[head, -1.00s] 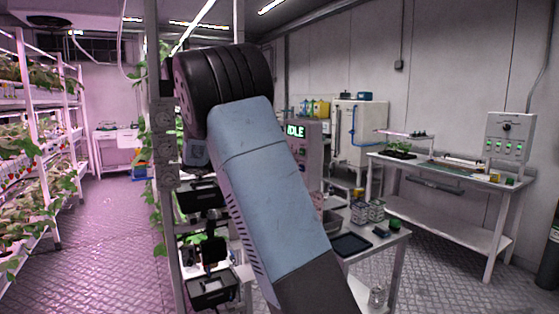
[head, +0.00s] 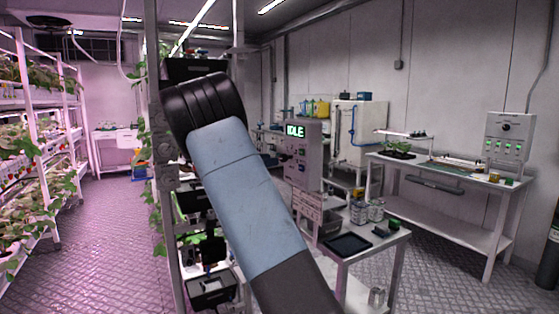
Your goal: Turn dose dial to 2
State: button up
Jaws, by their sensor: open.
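My raised arm covers the area just left of the box. My gripper is not visible in this view.
The small table (head: 387,250) also holds a black tray (head: 348,244) and jars (head: 366,210). A white bench (head: 445,215) with another panel (head: 510,137) stands right. A post with dark bins (head: 212,292) is near my arm. Plant racks (head: 40,150) line the left; the aisle floor is clear.

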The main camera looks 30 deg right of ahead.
aim_at(280, 158)
jog(key=shift+w+d, duration=0.1)
jog(key=shift+d, duration=2.45)
jog(key=c, duration=1.1)
